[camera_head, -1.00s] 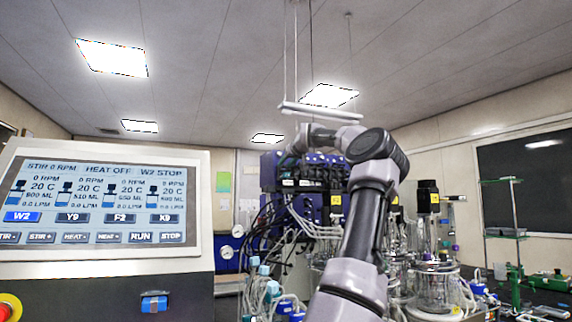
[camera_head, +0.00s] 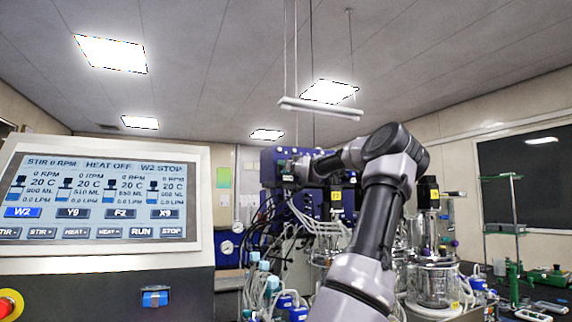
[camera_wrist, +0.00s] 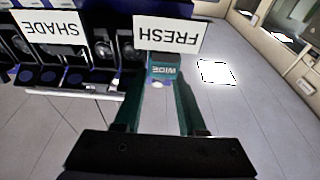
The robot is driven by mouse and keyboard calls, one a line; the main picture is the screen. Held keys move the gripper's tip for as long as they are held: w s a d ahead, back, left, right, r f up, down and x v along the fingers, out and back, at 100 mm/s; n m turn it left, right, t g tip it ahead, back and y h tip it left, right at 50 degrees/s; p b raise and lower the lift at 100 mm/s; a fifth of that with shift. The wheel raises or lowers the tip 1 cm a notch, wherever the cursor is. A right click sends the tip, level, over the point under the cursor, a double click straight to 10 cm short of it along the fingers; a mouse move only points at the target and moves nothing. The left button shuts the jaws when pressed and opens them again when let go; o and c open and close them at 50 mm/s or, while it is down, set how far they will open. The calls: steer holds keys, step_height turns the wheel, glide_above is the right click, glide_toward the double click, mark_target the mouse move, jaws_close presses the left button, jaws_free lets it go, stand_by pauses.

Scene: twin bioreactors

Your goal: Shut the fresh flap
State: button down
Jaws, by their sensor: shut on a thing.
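In the wrist view, the upside-down FRESH label (camera_wrist: 168,35) is on the blue pump unit just beyond my gripper (camera_wrist: 164,80). My dark green fingers reach up to it and close on a small blue-teal piece marked WIDE (camera_wrist: 164,70), under the label. I cannot tell whether this piece is the fresh flap itself; the flap's outline and angle are unclear. In the head view, my gripper end (camera_head: 290,168) is at the front of the blue pump rack (camera_head: 272,180), mostly hidden by my arm.
A SHADE label (camera_wrist: 50,28) and dark pump heads (camera_wrist: 103,50) sit beside the FRESH label. In the head view, a control screen (camera_head: 95,200) stands at left. Tubing (camera_head: 265,225) and glass vessels (camera_head: 435,280) crowd below and right of the rack. A lamp bar (camera_head: 320,108) hangs above.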

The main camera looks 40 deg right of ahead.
stand_by(0.3)
steer(key=c, duration=0.8)
jaws_free()
steer(key=v, duration=1)
steer(key=shift+s, duration=0.4)
steer(key=shift+f, duration=0.15)
